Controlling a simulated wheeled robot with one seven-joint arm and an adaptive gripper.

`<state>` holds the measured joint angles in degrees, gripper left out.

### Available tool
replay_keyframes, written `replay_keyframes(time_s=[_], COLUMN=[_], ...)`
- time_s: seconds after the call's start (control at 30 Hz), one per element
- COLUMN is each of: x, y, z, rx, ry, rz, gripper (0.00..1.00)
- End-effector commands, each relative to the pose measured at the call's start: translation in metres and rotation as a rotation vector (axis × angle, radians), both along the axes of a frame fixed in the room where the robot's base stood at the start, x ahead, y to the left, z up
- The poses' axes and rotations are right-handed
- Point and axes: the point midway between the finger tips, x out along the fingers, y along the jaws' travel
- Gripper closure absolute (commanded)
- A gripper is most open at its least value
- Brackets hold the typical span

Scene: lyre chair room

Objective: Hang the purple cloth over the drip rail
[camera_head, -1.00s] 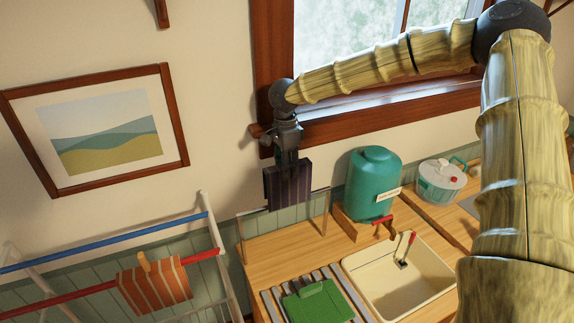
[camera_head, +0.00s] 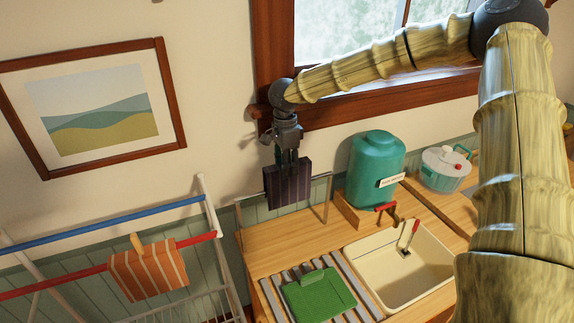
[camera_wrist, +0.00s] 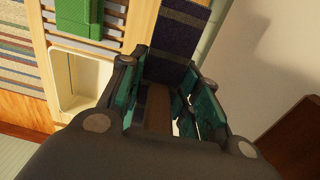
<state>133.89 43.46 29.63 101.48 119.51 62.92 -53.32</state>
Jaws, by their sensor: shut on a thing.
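The purple cloth (camera_head: 288,186) is dark with fine stripes and hangs down from my gripper (camera_head: 288,158). My gripper is shut on its upper part. In the wrist view the cloth (camera_wrist: 172,62) shows beyond the fingers of my gripper (camera_wrist: 160,90). The drip rail (camera_head: 322,177) is a thin metal bar on posts along the wall side of the counter. In the head view the cloth crosses the rail's line and hides its middle. I cannot tell whether the cloth is touching, over or just in front of the rail.
A green cloth (camera_head: 318,296) lies on slats beside the sink (camera_head: 420,275). A teal water tank (camera_head: 375,165) stands right of the rail. A drying rack with an orange striped cloth (camera_head: 148,270) stands at left. The window sill (camera_head: 400,110) is above.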

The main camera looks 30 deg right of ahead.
Motion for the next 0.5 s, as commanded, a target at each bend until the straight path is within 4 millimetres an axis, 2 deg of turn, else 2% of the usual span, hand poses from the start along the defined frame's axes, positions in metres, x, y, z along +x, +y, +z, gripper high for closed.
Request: replay_keyframes(time_s=[0.5], x=[0.0], y=[0.0], z=[-0.032], rx=[-0.001], ry=[0.001], rz=[0.001], gripper=[0.88])
